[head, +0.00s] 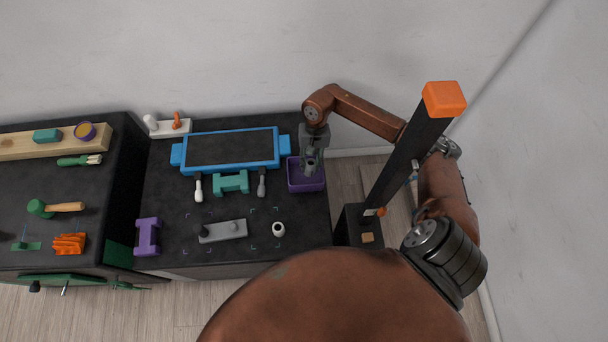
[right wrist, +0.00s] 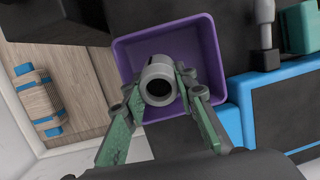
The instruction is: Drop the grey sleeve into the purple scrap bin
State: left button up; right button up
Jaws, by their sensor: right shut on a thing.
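The grey sleeve (right wrist: 157,73) is a short hollow cylinder, seen nearly end-on in the right wrist view. My right gripper (head: 311,166) is shut on it, with one green-grey finger on each side. The sleeve is held over the purple scrap bin (head: 307,187), inside the outline of its opening. The bin's wall also shows in the right wrist view (right wrist: 207,58), around the sleeve, and the floor I can see of it looks empty. I cannot tell exactly how high the sleeve is above the rim. My left gripper is not in view.
A blue-framed dark tray (head: 230,148) lies left of the bin. A teal dumbbell-shaped piece (head: 230,182), a pale ring (head: 278,229) and a grey block (head: 223,231) lie on the dark bench. A black post with an orange top (head: 444,99) stands on the right.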

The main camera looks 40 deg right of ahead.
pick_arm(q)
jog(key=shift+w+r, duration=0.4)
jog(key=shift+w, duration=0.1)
pick_arm(e)
jog(key=shift+f, duration=0.95)
jog(key=o, duration=1.2)
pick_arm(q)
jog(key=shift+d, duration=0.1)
pick_arm(e)
jog(key=shift+w+d+r, duration=0.1)
jog(key=shift+r, duration=0.2)
jog(key=v, duration=1.1)
jog(key=shift+r, duration=0.2)
